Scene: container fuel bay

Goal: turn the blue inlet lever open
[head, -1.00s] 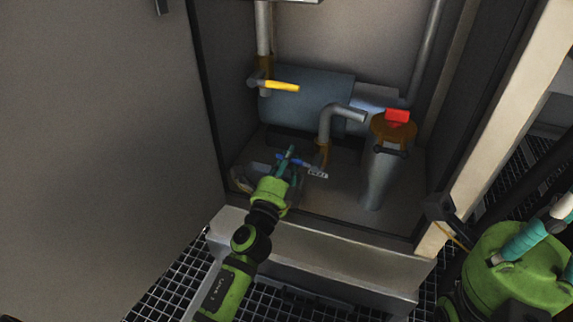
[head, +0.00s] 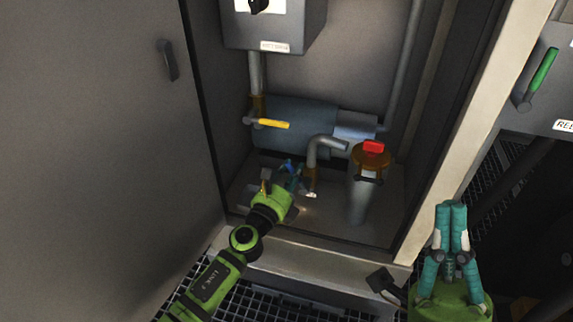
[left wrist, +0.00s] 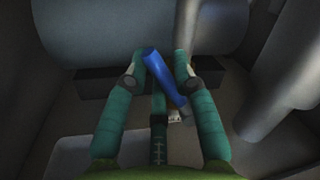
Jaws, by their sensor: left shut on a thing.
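The blue inlet lever (head: 287,165) is low in the open cabinet, left of the bent grey pipe. In the left wrist view the blue lever (left wrist: 160,72) lies slanted between the two teal fingers. My left gripper (head: 289,176) reaches in from the front left and is shut on the lever; its fingertips (left wrist: 160,68) are close around the blue handle. The wrist and fingers partly hide the lever and its valve body in the head view. My right gripper (head: 451,207) is outside the cabinet at the right, fingers pointing up, shut and empty.
A yellow lever (head: 273,124) sits on the pipe above left. The bent grey pipe (head: 326,143) and a slanted filler tube with a red cap (head: 373,147) stand right of the blue lever. The cabinet door (head: 90,150) is at left; a green lever (head: 543,70) is far right.

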